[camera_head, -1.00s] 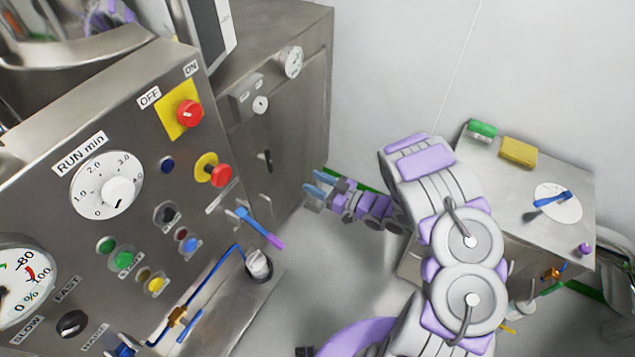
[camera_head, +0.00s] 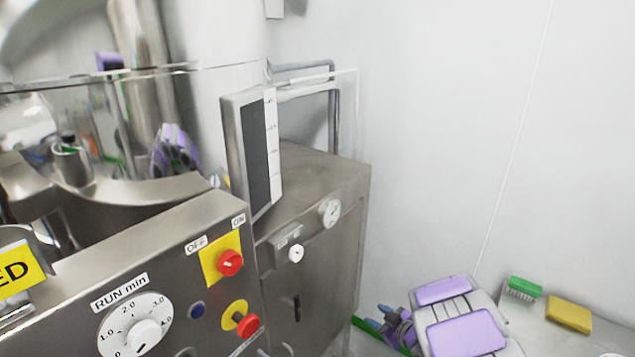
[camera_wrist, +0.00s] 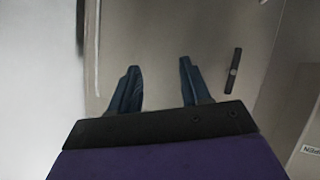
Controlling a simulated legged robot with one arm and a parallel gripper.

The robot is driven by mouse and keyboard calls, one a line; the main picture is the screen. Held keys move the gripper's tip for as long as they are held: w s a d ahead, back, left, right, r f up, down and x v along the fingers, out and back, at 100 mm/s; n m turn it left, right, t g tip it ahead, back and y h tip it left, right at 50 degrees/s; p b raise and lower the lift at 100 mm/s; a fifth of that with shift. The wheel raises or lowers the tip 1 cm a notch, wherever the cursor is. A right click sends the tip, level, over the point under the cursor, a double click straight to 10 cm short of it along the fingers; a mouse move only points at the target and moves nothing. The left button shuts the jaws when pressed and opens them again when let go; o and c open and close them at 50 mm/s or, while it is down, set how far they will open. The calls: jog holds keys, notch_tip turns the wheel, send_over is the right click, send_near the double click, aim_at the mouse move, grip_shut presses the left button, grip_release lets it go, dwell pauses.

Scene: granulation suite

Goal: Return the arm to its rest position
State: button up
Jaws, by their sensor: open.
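My arm (camera_head: 458,322) shows at the bottom of the head view, white with purple panels, bent, with most of it below the frame. My gripper (camera_head: 376,322) is small and partly cut off at the lower middle, in front of the lower part of the steel cabinet. In the wrist view my gripper (camera_wrist: 160,85) has two blue fingers set well apart, with nothing between them. It faces a plain grey-beige surface (camera_wrist: 165,40). A dark handle (camera_wrist: 233,70) is on that surface to the right of the fingers, apart from them.
The control panel (camera_head: 70,320) with red buttons and a dial fills the lower left. A steel cabinet (camera_head: 335,240) stands behind it. A green brush (camera_head: 524,288) and a yellow sponge (camera_head: 568,314) lie on a bench at lower right. The white wall is bare.

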jog(key=s+d+r+m+h, duration=0.1)
jog(key=d+r+m+h, duration=0.2)
jog(key=d+r+h, duration=0.7)
jog(key=s+d+r+m+g+h, duration=0.1)
jog(key=s+d+r+m+g, duration=0.15)
jog(key=s, duration=0.25)
jog(key=s+d+r+m+g, duration=0.1)
jog(key=s+r+m+g, duration=0.1)
jog(key=s+r, duration=0.25)
jog(key=s+a+r+g+y, duration=0.1)
jog(key=s+a+g, duration=0.2)
jog(key=s, duration=0.8)
jog(key=s+a+r+m+g+y, duration=0.1)
jog(key=s+a+g, duration=0.1)
jog(key=s+a, duration=0.6)
jog(key=s+a+r+m+g+y, duration=0.1)
jog(key=s+a, duration=0.5)
jog(key=s, duration=1)
jog(key=r+g+y, duration=0.1)
jog(key=g, duration=0.1)
jog(key=shift+s+a+g, duration=0.15)
jog(key=shift+s+g, duration=0.05)
jog(key=shift+g, duration=0.15)
jog(key=shift+r+m, duration=0.1)
jog(key=shift+m, duration=0.15)
